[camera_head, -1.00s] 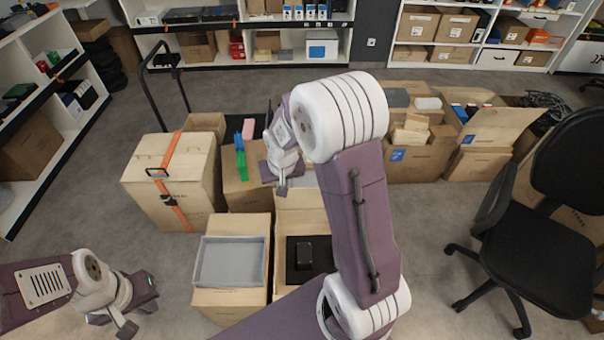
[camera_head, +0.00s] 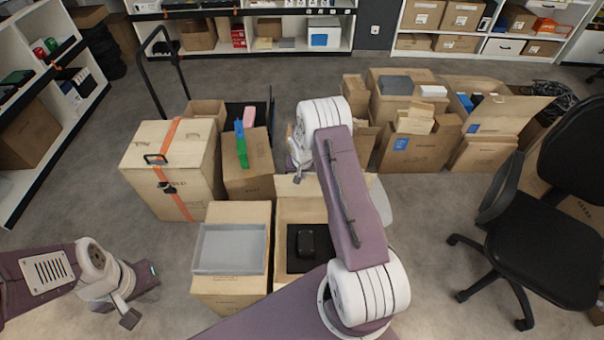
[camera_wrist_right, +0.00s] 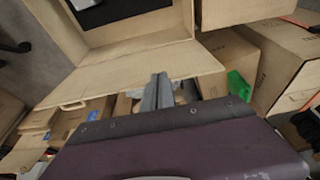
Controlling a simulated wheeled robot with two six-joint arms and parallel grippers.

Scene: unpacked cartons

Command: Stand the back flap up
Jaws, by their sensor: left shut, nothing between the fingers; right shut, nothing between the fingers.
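The open carton (camera_head: 289,212) stands front centre in the head view, with a black insert and dark device (camera_head: 314,243) inside. Its back flap (camera_head: 290,186) is a pale panel at the far edge, partly covered by my right arm. In the right wrist view the flap (camera_wrist_right: 130,75) spreads wide from the carton's rim; I cannot tell its exact angle. My right gripper (camera_wrist_right: 160,84) is shut and empty, its tips close to the flap's outer edge; contact is unclear. In the head view it is mostly hidden behind the flap. My left gripper (camera_head: 130,319) is shut and empty at lower left.
A carton with a grey tray (camera_head: 230,250) stands directly left of the open carton. A strapped carton (camera_head: 165,170) and a carton with a green item (camera_head: 247,175) stand behind. More cartons (camera_head: 415,148) are at back right. A black chair (camera_head: 540,235) stands right.

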